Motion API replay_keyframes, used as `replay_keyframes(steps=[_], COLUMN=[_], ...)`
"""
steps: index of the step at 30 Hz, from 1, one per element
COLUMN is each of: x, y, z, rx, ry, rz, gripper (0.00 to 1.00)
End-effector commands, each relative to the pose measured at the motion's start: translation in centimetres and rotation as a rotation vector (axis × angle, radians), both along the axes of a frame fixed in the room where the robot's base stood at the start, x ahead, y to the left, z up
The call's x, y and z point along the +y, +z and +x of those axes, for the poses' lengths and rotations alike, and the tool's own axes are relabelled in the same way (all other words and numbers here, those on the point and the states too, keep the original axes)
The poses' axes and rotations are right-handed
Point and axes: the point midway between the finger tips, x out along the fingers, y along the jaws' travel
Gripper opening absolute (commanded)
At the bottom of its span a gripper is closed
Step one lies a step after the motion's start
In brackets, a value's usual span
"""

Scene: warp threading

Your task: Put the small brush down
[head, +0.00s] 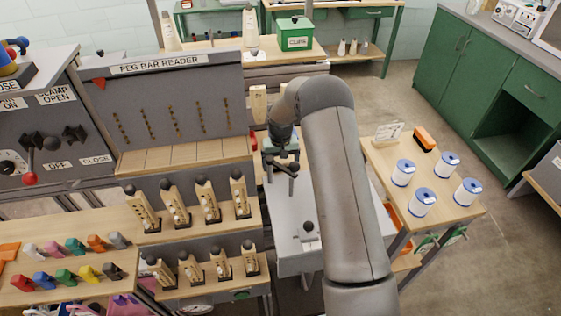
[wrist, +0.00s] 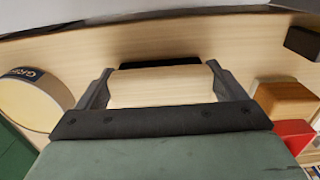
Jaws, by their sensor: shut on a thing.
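In the wrist view my gripper (wrist: 160,76) is shut on the small brush (wrist: 160,88). The brush shows as a pale wooden block between the two dark fingers, with a dark strip along its far side. It lies across the view, close over a pale wooden surface (wrist: 215,40). I cannot tell whether it touches that surface. In the head view my grey arm reaches toward the back, and the brush cannot be made out there.
In the wrist view a round labelled tin (wrist: 35,100) is left of the brush. A brown block (wrist: 285,100), a red thing (wrist: 296,134) and a dark block (wrist: 303,42) are right. The head view shows white spools (head: 422,201) on the right-hand table.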

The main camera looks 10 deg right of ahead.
Motion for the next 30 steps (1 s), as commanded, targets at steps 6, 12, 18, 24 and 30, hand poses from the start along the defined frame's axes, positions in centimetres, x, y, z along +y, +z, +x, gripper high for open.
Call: replay_keyframes(steps=[6, 12, 18, 24, 30], x=[0.0, 0.0, 0.0, 0.0, 0.0], y=[0.0, -0.2, 0.0, 2.3, 6.7], z=[0.1, 0.0, 0.1, 0.2, 0.1], rx=[-0.002, -0.002, -0.002, -0.006, -0.007], ry=[0.0, 0.0, 0.0, 0.0, -0.001], rz=[0.0, 0.0, 0.0, 0.0, 0.0], gripper=[0.69, 1.0, 1.0, 1.0, 1.0])
